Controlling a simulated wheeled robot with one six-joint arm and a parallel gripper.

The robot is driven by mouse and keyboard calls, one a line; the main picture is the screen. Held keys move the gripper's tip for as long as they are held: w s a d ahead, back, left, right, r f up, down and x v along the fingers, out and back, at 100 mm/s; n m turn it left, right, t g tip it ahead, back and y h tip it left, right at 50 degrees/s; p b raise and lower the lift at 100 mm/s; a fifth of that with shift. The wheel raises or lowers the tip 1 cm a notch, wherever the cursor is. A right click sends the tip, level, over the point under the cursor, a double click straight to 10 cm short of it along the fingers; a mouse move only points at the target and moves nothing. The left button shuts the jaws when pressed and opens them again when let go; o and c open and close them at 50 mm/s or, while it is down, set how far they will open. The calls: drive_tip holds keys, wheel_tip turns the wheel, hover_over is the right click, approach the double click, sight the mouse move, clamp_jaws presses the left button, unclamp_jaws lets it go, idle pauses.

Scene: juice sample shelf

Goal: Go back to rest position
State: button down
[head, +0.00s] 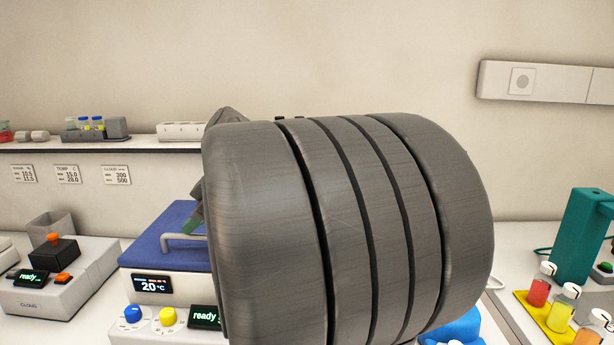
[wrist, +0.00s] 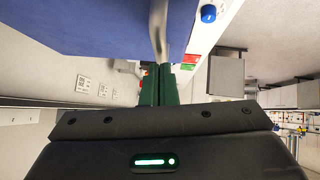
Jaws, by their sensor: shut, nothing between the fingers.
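My gripper (wrist: 158,72) shows in the wrist view with its two dark green fingers together and nothing held between them. Its fingertips are at the end of a bent metal handle (wrist: 159,30) on a blue-topped device (wrist: 90,22); I cannot tell whether they touch. In the head view my own grey arm fills the middle and hides most of the gripper. Only a bit of green finger shows beside the handle (head: 172,241) of the blue-lidded device (head: 160,232), whose display reads about 20 °C.
A grey instrument (head: 70,290) reading "ready" stands at left. A wall shelf (head: 100,147) holds small bottles and racks. At right are a yellow tray (head: 536,322) with capped juice bottles and a teal device (head: 580,235). The middle of the counter is hidden behind my arm.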

drive_tip(key=shift+w+r+p, duration=0.1)
drive_tip(key=shift+r+p, duration=0.7)
drive_tip(key=shift+r, duration=0.1)
drive_tip(key=w+d+r+g+p, duration=0.1)
drive_tip(key=d+r+p, duration=0.1)
drive_tip(key=r, duration=0.4)
drive_tip(key=w+d+r+m+g+p, duration=0.1)
drive_tip(key=d+r+p, duration=0.2)
drive_tip(key=r, duration=0.4)
drive_tip(key=shift+w+d+r+p, duration=0.15)
drive_tip(key=shift+w+p, duration=0.15)
drive_tip(key=shift+p, duration=0.6)
